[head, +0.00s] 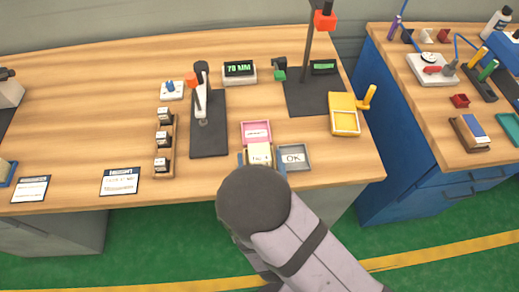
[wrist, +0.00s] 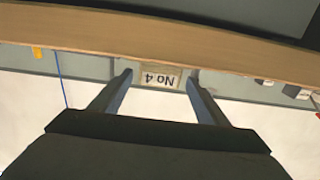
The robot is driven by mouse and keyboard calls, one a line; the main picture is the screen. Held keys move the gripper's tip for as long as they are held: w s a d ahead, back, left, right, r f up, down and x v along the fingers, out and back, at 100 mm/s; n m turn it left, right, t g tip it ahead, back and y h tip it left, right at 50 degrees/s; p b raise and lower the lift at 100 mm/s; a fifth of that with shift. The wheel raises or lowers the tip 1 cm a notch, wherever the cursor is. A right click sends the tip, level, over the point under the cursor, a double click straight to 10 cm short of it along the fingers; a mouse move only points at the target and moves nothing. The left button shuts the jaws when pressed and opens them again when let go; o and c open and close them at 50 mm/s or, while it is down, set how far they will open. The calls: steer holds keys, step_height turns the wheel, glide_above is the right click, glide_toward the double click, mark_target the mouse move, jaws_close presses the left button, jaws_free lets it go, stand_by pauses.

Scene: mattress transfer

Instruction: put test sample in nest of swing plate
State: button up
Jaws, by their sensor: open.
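A cream block with a dark mark on top (head: 260,152), which looks like a test sample, is at the front of the table between the fingers of my gripper (head: 261,160). In the wrist view a plate reading "No 4", upside down (wrist: 160,77), shows between the open fingertips (wrist: 160,76). Small gaps show beside it, and I cannot tell whether a finger touches it. The yellow plate with a recessed frame (head: 345,121), probably the swing plate, stands at the table's right, with a yellow handle (head: 368,97). Its recess looks empty. My wrist hides the block's near side.
A pink tray (head: 256,124) lies behind the block and a grey "OK" tray (head: 307,158) to its right. A wooden rack (head: 163,174) holds several similar blocks. A black clamp stand (head: 209,143) and a tall gauge stand (head: 306,105) rise behind. A blue bench (head: 380,150) is at right.

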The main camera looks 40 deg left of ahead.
steer(key=shift+p+x, duration=1.25)
steer(key=shift+x, duration=2.4)
steer(key=shift+d, duration=0.1)
steer(key=shift+c, duration=0.6)
steer(key=c, duration=1.1)
steer(key=shift+r, duration=0.1)
step_height(320, 180, up, 10)
